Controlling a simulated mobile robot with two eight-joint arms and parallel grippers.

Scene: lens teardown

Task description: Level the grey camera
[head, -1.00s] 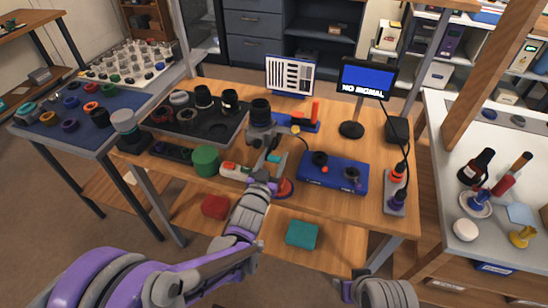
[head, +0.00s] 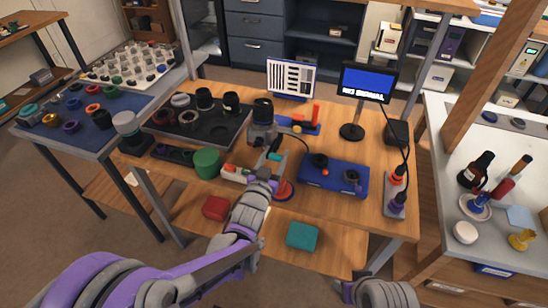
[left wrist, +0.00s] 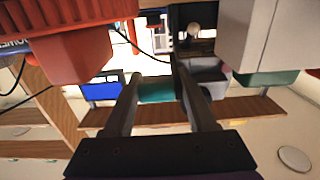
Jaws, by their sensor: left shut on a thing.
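The grey camera (head: 262,134) stands on the wooden bench, with a dark lens (head: 263,106) on its top. My left gripper (head: 270,170) is in front of it, below it in the head view. In the left wrist view, its two fingers (left wrist: 158,92) are shut on a teal cylinder-like part (left wrist: 157,90). The teal part also shows in the head view (head: 274,156), just below the camera. Its link to the camera is partly hidden by the gripper. I cannot tell from this angle whether the camera is exactly level.
A green cylinder (head: 207,163) stands left of my gripper and a blue box (head: 334,178) with knobs lies right. A striped chart (head: 291,77) and a monitor (head: 367,82) stand behind. A dark tray (head: 215,132) holds lens parts. A red disc (head: 283,191) sits near the front edge.

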